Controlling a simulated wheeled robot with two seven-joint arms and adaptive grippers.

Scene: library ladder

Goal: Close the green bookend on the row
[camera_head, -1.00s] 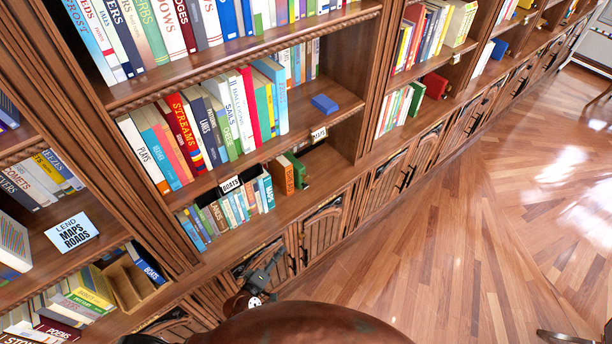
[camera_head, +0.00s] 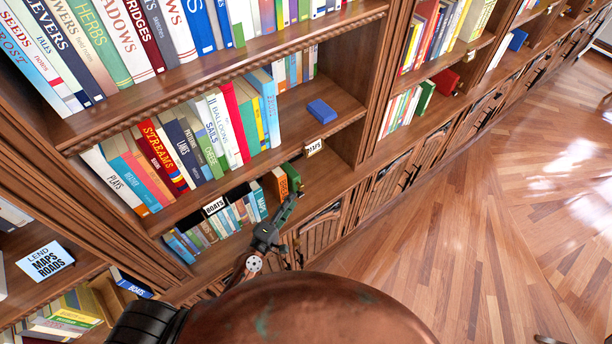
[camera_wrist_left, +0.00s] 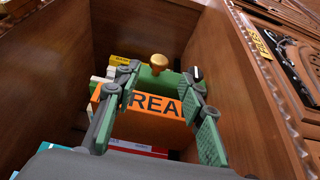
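The green bookend (camera_head: 291,174) stands on the lower shelf at the right end of the book row (camera_head: 215,222), behind an orange block (camera_head: 280,186). In the left wrist view the green bookend (camera_wrist_left: 160,80) has a brass knob and shows beyond the orange block (camera_wrist_left: 152,122), lettered "REA". My left gripper (camera_head: 290,202) is at the shelf's front edge, near the orange block and bookend. In the wrist view its green-padded fingers (camera_wrist_left: 160,118) are apart, with the orange block seen between them. I cannot tell whether they touch it. My right gripper is out of view.
A "MAPS" label (camera_head: 314,148) and a "BOATS" label (camera_head: 214,206) mark that shelf's edge. Cabinet doors (camera_head: 321,235) stand below.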

